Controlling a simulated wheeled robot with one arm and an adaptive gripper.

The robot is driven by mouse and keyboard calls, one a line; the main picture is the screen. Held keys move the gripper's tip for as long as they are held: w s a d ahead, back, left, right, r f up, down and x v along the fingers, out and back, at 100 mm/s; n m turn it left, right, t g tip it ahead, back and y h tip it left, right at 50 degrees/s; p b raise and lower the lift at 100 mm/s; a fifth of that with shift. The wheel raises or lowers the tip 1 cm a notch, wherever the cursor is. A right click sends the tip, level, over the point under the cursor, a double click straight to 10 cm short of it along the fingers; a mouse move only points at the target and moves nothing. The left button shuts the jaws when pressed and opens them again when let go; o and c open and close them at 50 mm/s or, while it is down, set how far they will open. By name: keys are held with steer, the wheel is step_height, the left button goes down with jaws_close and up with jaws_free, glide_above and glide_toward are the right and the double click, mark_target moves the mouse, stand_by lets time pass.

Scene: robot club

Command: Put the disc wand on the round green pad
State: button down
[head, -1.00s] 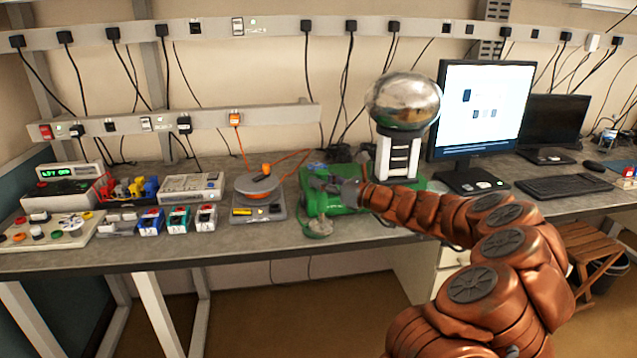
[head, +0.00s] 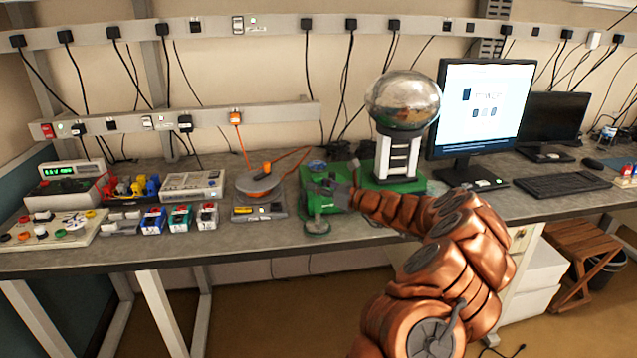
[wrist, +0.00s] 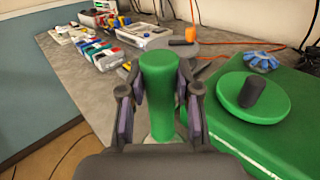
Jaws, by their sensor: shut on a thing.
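The disc wand (wrist: 160,85) shows a thick green handle standing upright between my fingers in the wrist view. Its dull green disc (head: 317,227) shows low in the head view, below my gripper near the front edge of the bench; I cannot tell whether it touches the bench. My gripper (head: 325,190) is shut on the handle, and its dark fingers (wrist: 160,118) flank it in the wrist view. The round green pad (wrist: 235,110) lies right of the fingers in the wrist view, on a green surface, with a short dark cylinder (wrist: 250,92) on it. The wand is apart from the pad.
A silvery globe on a white column (head: 403,100) stands right of my gripper on a green base. A blue knobbed piece (wrist: 262,60) is beyond the pad. A monitor (head: 485,110) stands at right.

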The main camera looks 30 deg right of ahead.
steer(key=shift+f, duration=0.15)
steer(key=c, duration=0.8)
jaws_free()
steer(key=shift+s+d, duration=0.1)
steer(key=b+v, duration=0.2)
steer(key=v, duration=0.9)
steer(key=shift+s+d, duration=0.15)
steer(key=shift+s, duration=0.2)
